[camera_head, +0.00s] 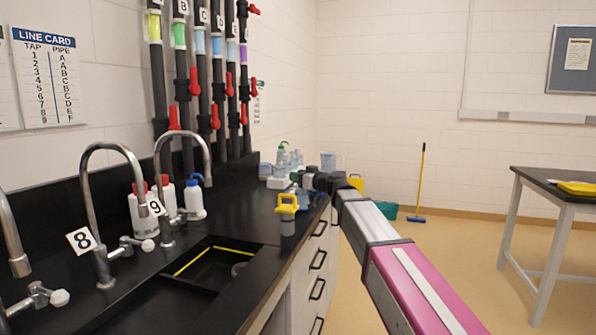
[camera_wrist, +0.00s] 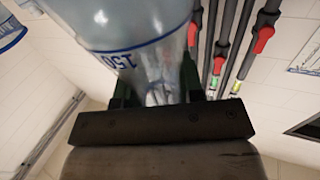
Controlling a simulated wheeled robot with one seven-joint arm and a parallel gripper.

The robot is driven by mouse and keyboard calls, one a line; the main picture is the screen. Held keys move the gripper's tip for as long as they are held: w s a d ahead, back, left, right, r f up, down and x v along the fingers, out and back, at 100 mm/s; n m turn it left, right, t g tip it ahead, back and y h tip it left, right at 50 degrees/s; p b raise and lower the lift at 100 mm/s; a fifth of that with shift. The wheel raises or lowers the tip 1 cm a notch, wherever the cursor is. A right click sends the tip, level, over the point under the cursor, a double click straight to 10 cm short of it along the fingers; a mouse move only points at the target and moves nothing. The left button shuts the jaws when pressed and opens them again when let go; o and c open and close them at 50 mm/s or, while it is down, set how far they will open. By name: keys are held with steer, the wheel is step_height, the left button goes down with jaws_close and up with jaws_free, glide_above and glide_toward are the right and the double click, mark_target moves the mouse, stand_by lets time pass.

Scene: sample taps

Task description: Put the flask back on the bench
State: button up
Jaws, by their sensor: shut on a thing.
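The flask (camera_wrist: 140,62) is clear glass or plastic with blue markings that include "150". It fills the upper middle of the wrist view, close to the camera. My gripper (camera_wrist: 155,92) is shut on it, with a dark finger on each side of its narrower part. In the head view my gripper (camera_head: 318,181) is small and dark at the far end of the black bench (camera_head: 262,215). The flask is hard to make out there among clear items and my arm. I cannot tell from these views whether the flask touches the bench.
Bottles and clear vessels (camera_head: 288,160) crowd the bench's far end. A yellow-topped item (camera_head: 287,202) stands near the front edge. A sink (camera_head: 212,266), taps 8 and 9, and white wash bottles (camera_head: 194,198) are nearer. A side table (camera_head: 560,185) stands right, beyond open floor.

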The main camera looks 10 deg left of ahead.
steer(key=shift+f, duration=0.3)
steer(key=o, duration=1.1)
steer(key=v, duration=1.2)
steer(key=s+d+f+m+g+h, duration=0.1)
steer(key=s+d+f+m+h, duration=0.3)
steer(key=f, duration=0.6)
steer(key=d+f+g+h, duration=0.1)
steer(key=d+f, duration=0.6)
steer(key=f, duration=0.2)
steer(key=s+d+f+m+g+h, duration=0.25)
steer(key=d+f, duration=0.25)
steer(key=f, duration=0.5)
steer(key=s+d+f+m+g+h, duration=0.1)
steer(key=s+d+f+m+h, duration=0.1)
steer(key=s+d+f, duration=0.2)
steer(key=s+d+f+m+g+h, duration=0.1)
steer(key=s+d+f+m+h, duration=0.1)
steer(key=s+d+f, duration=0.3)
steer(key=s+d+f+m+g+h, duration=0.1)
steer(key=s+d+f+m+h, duration=0.1)
steer(key=s+d+f+h, duration=0.2)
steer(key=shift+s+d+f+g+h, duration=0.1)
steer(key=shift+d+f, duration=0.4)
steer(key=shift+d, duration=0.45)
steer(key=shift+s+d+f+g+h, duration=0.15)
steer(key=shift+d+f, duration=0.4)
steer(key=shift+d, duration=0.4)
steer(key=shift+d+f+g, duration=0.1)
steer(key=shift+d+f, duration=0.4)
steer(key=shift+d, duration=0.45)
